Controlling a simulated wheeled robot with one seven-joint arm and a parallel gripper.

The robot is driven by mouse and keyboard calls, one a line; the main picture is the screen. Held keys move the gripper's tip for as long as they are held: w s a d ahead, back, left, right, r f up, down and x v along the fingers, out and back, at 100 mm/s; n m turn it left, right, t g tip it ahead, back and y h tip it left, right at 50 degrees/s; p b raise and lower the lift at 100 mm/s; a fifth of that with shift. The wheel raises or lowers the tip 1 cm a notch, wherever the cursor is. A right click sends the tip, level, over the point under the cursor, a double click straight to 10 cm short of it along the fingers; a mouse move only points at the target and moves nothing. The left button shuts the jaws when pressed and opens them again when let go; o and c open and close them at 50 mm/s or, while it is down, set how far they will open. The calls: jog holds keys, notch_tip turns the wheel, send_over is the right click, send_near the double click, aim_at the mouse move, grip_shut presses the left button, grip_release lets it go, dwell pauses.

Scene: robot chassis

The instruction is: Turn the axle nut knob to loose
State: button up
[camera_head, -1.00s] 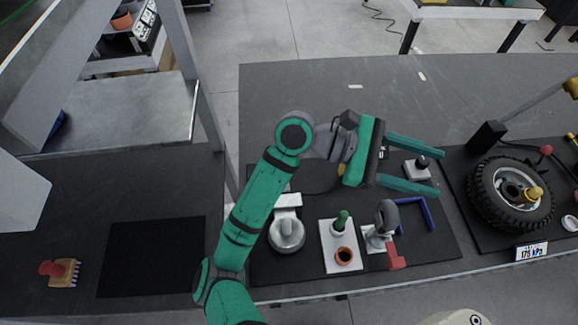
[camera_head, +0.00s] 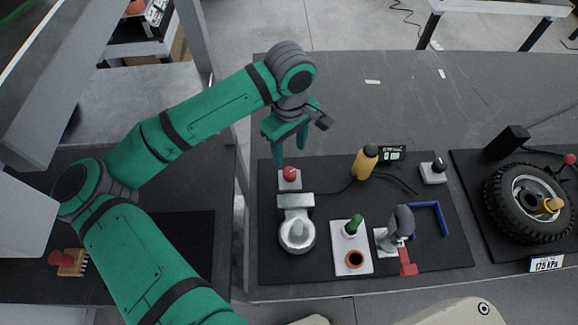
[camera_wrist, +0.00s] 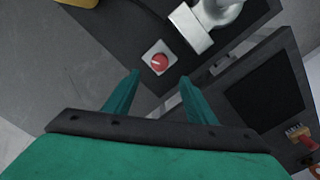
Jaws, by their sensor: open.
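A round red knob (camera_head: 290,174) with a pale mark on its face sits on a small white square base at the back left of the black mat. It also shows in the wrist view (camera_wrist: 159,62). No label naming it the axle nut knob is readable. My gripper (camera_head: 290,155) is open, pointing down, with its green fingers above the red knob. In the wrist view the fingertips (camera_wrist: 160,78) are spread to either side of the knob's base, with nothing between them.
A silver round device (camera_head: 297,232) stands just in front of the red knob. A yellow bottle-like item (camera_head: 365,162), a white plate with a green knob (camera_head: 354,225), and a blue bracket (camera_head: 441,218) are also on the mat.

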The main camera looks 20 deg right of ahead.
aim_at(289, 172)
notch_tip(289, 172, down, 11)
jog(key=shift+r, duration=0.2)
dwell(0.3)
jog(key=c, duration=1)
